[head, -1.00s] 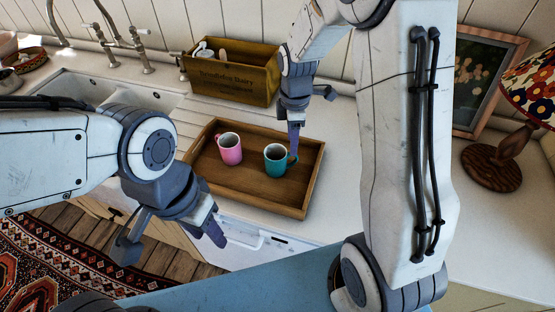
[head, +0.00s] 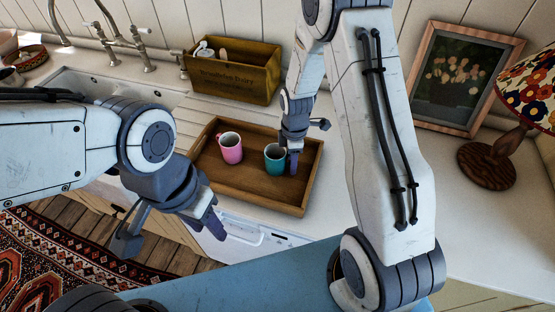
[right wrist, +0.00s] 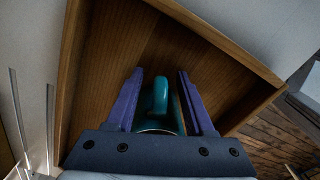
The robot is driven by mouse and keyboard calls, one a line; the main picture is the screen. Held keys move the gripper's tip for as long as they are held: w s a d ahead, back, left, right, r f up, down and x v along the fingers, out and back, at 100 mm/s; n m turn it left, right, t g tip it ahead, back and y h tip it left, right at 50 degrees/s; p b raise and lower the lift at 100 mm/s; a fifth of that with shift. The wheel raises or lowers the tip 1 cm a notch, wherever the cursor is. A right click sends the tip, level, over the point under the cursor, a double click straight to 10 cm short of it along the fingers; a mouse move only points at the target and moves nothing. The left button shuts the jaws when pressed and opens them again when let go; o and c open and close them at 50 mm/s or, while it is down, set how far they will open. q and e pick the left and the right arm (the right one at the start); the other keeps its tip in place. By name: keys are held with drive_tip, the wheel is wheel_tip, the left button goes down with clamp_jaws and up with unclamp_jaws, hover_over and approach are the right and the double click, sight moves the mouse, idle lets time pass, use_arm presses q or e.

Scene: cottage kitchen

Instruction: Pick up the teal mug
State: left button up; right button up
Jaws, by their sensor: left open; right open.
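The teal mug (head: 274,160) stands upright in the wooden tray (head: 250,190), right of a pink mug (head: 230,148). My right gripper (head: 297,158) is open and low over the tray at the teal mug's right side. In the right wrist view its two fingers (right wrist: 158,100) stand on either side of the mug's handle (right wrist: 161,95), with a gap to each finger. Most of the mug's body is hidden there by the gripper's palm. My left gripper (head: 168,232) is open and empty, in front of the counter and left of the tray.
A wooden box (head: 232,72) with bottles stands behind the tray. The sink (head: 100,95) is at the left. A lamp (head: 490,160) and a framed picture (head: 462,80) stand at the right. The tray's raised rim surrounds both mugs.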

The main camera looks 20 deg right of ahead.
clamp_jaws()
idle(1.3)
